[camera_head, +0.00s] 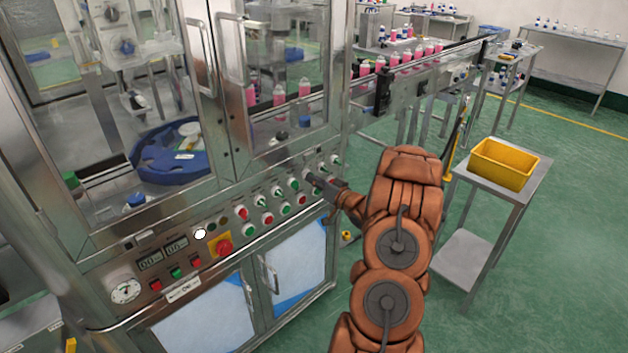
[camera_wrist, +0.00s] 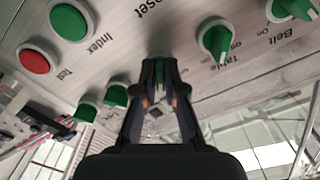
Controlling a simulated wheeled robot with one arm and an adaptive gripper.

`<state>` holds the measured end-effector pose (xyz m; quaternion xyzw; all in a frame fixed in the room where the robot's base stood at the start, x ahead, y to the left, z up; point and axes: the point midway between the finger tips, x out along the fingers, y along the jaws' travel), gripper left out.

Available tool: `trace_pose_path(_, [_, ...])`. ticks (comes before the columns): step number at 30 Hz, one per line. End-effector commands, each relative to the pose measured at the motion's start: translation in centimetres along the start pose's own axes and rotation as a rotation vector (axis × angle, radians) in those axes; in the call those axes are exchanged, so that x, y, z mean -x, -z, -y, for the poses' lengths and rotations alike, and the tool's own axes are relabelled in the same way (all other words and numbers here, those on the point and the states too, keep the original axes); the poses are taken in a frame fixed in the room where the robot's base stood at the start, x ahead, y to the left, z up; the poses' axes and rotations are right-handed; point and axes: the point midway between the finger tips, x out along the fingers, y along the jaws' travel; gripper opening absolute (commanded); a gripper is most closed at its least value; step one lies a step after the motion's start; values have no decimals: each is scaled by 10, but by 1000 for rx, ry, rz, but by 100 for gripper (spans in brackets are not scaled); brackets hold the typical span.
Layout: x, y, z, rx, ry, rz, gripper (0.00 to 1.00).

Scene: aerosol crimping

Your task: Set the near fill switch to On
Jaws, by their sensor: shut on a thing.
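My gripper (camera_head: 317,183) is at the right part of the machine's control panel (camera_head: 215,225), its fingertips against the panel face. In the wrist view, my gripper (camera_wrist: 160,72) has its fingers closed together on a control in the switch row, taken as the near fill switch. The fingers cover this switch and its label, so its setting does not show. Beside it is the green Table switch (camera_wrist: 216,38), then the green Belt switch (camera_wrist: 294,8). On the other side, two green switches (camera_wrist: 115,96) (camera_wrist: 88,108) show edge-on.
A green button (camera_wrist: 72,20) and a red button (camera_wrist: 37,57) sit close by on the panel. A red emergency stop (camera_head: 221,246) is farther left. A side table (camera_head: 480,185) with a yellow bin (camera_head: 503,163) stands to the right. A conveyor (camera_head: 425,65) runs behind.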

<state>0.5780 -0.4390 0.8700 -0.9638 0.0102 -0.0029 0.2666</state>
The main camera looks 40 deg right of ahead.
Motion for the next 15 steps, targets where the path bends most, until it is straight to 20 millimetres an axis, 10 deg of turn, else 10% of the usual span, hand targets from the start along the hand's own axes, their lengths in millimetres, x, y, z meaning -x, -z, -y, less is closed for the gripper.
trace_pose_path(10, [0, 0, 0, 0, 0, 0, 34])
trace_pose_path(15, [0, 0, 0, 1, 0, 0, 34])
